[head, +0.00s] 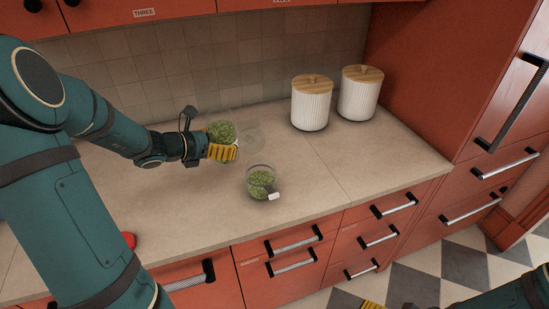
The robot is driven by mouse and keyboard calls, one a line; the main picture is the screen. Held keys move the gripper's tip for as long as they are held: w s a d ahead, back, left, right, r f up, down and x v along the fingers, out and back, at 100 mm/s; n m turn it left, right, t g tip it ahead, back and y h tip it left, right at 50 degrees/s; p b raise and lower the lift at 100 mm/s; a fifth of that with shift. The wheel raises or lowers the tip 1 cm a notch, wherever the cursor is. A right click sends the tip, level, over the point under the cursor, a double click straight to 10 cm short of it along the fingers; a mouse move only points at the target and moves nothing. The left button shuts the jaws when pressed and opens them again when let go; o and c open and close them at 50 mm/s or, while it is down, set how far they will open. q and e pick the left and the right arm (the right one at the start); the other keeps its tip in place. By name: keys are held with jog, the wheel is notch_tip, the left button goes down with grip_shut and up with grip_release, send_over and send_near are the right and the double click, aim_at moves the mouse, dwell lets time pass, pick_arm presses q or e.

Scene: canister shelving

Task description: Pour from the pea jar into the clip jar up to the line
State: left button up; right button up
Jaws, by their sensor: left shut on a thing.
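The pea jar (222,131) is clear glass with green peas in it. My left gripper (222,152) is shut on it and holds it above the counter, behind and left of the clip jar. Whether the jar is upright or tilted is hard to tell. The clip jar (261,183) stands on the counter with green peas inside and a pale tag at its front right. Its fill line cannot be made out. Of my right gripper (371,305), only a yellow finger part shows at the bottom edge, away from both jars.
Two white ribbed canisters with wooden lids, a left one (311,106) and a right one (359,95), stand at the back right of the beige counter (345,172). A red round thing (129,240) is partly behind my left arm. The counter right of the clip jar is clear.

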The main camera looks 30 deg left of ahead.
pick_arm(q)
jog(key=shift+w+d, duration=0.1)
jog(key=shift+w, duration=0.15)
jog(key=shift+w+d+f+g, duration=0.2)
jog(key=shift+d+f+g, duration=0.2)
jog(key=shift+f, duration=0.25)
jog(key=shift+w+d+f+m+y, duration=0.3)
jog(key=shift+f+y, duration=0.1)
jog(key=shift+f, duration=0.05)
